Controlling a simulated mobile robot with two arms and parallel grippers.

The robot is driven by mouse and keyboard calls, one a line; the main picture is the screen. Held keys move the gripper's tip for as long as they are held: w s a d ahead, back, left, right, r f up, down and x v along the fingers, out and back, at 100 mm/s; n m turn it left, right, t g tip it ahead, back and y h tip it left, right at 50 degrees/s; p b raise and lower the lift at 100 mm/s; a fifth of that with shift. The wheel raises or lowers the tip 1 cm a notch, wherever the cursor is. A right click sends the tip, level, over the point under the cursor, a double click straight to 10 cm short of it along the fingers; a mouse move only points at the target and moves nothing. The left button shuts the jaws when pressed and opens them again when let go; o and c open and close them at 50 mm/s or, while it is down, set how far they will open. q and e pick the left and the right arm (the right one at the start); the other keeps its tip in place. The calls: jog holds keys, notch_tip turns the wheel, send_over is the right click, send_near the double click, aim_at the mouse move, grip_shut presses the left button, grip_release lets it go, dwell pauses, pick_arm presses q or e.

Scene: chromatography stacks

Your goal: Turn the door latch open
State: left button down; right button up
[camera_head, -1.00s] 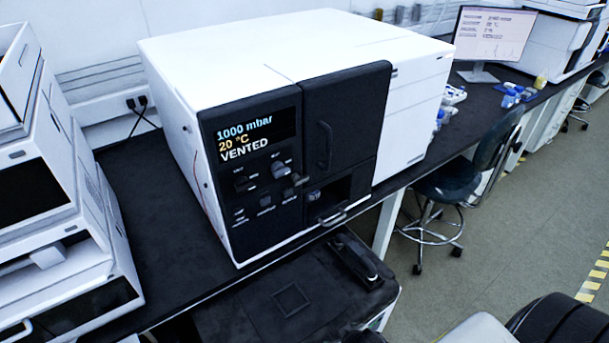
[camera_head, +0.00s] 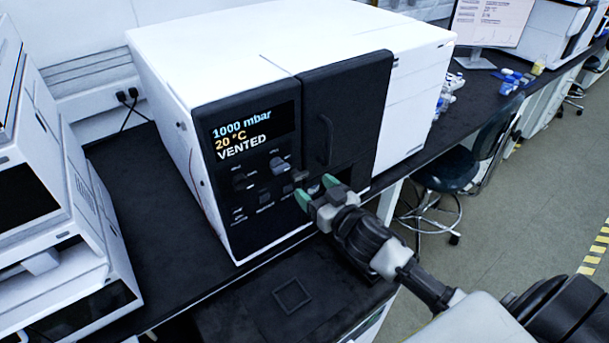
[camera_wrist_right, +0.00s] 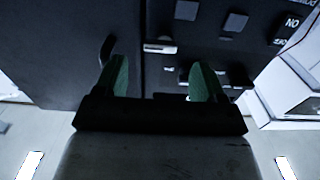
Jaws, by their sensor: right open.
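The instrument's dark door (camera_head: 350,110) is shut and has a curved vertical handle (camera_head: 325,140). The small latch (camera_head: 300,176) sits by the seam between the door and the control panel (camera_head: 245,185), just past my fingertips. In the right wrist view the latch (camera_wrist_right: 160,47) is a pale, short bar ahead of the space between the fingers. My right gripper (camera_head: 316,190) has green fingertips and is open and empty in front of the lower door; it also shows in the right wrist view (camera_wrist_right: 160,80). My left gripper is not in view.
The display (camera_head: 242,130) reads 1000 mbar, 20 °C, VENTED. Knobs and buttons lie close to the fingers. White stacked units (camera_head: 60,215) stand on the left.

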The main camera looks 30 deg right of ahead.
aim_at(302, 177)
jog(key=shift+w+a+p, duration=0.15)
jog(key=shift+w+a, duration=0.05)
jog(key=shift+w, duration=0.95)
jog(key=shift+w+a+p, duration=0.15)
jog(key=shift+w, duration=0.95)
jog(key=shift+c, duration=0.3)
jog(key=c, duration=0.9)
jog(key=shift+o, duration=0.2)
